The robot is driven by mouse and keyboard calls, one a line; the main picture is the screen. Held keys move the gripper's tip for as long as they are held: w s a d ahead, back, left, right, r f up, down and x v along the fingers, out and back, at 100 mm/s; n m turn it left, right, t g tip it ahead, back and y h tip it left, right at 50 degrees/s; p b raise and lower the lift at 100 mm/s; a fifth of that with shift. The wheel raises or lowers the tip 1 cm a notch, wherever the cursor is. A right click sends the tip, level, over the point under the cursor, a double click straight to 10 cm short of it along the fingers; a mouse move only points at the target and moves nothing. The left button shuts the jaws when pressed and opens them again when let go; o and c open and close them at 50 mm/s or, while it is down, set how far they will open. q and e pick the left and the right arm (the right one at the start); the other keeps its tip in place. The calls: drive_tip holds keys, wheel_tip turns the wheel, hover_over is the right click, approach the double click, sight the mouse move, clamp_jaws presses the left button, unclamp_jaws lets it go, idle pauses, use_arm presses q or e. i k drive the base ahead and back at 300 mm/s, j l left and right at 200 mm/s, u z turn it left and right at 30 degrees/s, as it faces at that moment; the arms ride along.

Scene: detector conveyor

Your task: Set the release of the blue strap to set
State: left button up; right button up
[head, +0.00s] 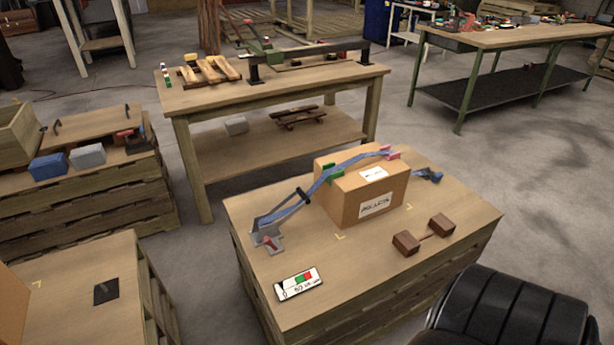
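The blue strap (350,161) runs over a cardboard box (350,208) on the near wooden pallet table (400,268). A black piece (302,195) sits on the strap left of the box. Its right end reaches a blue-grey fitting (430,175) behind the box. A green corner piece (333,174) and a pink-red one (390,153) sit at the box's top edges. The release's setting is too small to read. Neither of my grippers is in view.
A white card with green and red patches (299,284) lies at the table's front left. Other tables (300,92) stand behind, and a pallet stack (100,190) is at the left. Dark ribbed material (500,315) fills the lower right.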

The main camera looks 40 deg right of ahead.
sight(267, 242)
drive_tip(key=z, duration=1.05)
